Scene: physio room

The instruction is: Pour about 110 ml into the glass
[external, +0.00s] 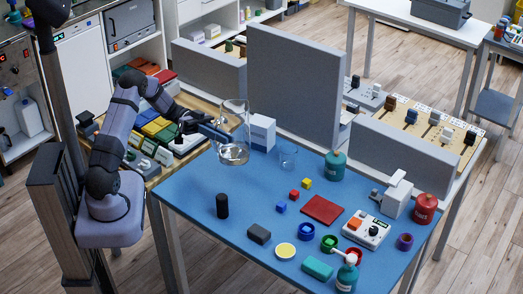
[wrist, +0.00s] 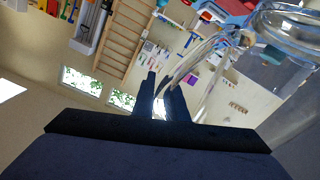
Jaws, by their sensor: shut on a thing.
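A clear glass jug (external: 235,117) with some clear liquid low in it stands out in the external view, near the back left edge of the blue table. My gripper (external: 208,130) is shut on the jug's left side, seemingly its handle, and the jug looks about upright. In the wrist view my gripper's dark fingers (wrist: 165,97) reach toward the jug's curved glass (wrist: 285,35); the exact grip is hard to make out. A small clear drinking glass (external: 288,158) stands on the table to the right of the jug, apart from it, and looks empty.
A white box (external: 262,132) stands behind the jug and glass, before a tall grey partition (external: 292,85). A black cylinder (external: 222,205), small coloured blocks (external: 294,195) and a red mat (external: 322,210) lie nearer.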

